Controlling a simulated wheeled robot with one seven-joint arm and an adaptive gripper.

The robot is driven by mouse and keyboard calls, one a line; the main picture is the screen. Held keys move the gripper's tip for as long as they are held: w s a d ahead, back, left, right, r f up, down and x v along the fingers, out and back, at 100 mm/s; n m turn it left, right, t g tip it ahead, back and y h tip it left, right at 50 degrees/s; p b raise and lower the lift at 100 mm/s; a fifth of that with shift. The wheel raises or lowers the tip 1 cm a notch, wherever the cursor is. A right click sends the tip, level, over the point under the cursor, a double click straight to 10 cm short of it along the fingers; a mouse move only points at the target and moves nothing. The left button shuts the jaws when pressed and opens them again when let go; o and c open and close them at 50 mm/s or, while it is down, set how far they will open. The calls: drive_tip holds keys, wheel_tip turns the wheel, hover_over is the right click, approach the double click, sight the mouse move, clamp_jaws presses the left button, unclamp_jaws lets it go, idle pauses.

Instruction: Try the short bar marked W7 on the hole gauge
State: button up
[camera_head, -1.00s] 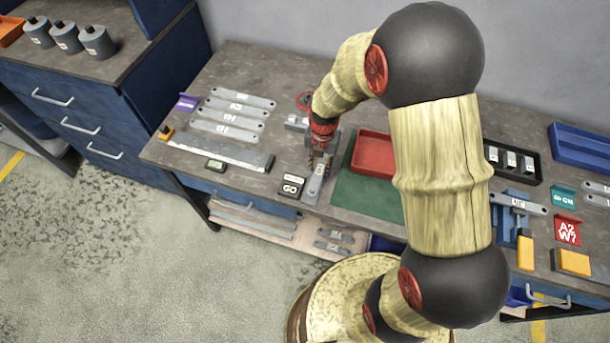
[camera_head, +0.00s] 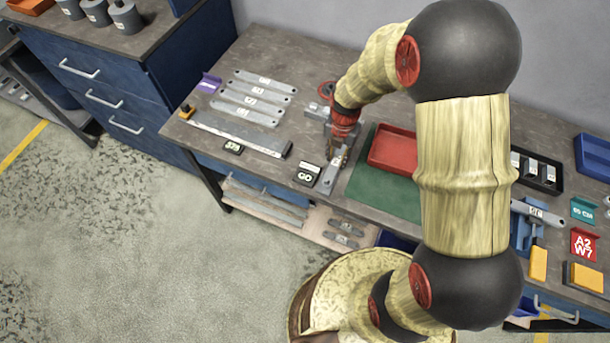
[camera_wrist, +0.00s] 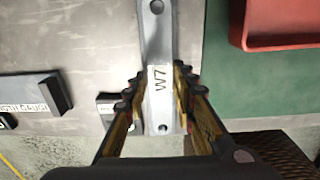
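The short bar marked W7 (camera_wrist: 157,100) is grey, with a hole at each end and a pale label. It runs up and down the wrist view between my fingers. My gripper (camera_wrist: 158,80) has its fingertips against both long edges beside the label. In the head view my gripper (camera_head: 338,155) is low over the bench near its front edge, with the bar (camera_head: 327,181) below it. A block marked GO (camera_head: 306,174) stands just left of the bar. The wrist view shows a small labelled block (camera_wrist: 107,99) partly behind my left finger. I cannot tell whether the bar touches a gauge.
A red tray (camera_head: 393,150) sits on a green mat (camera_head: 375,190) to the right. Several long labelled bars (camera_head: 255,98) and a long rail (camera_head: 225,130) lie left. A black holder (camera_head: 540,168) and a red A2 W7 sign (camera_head: 584,244) stand further right.

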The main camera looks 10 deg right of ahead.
drive_tip(key=o, duration=0.4)
wheel_tip(320, 180, up, 12)
idle(0.7)
idle(0.5)
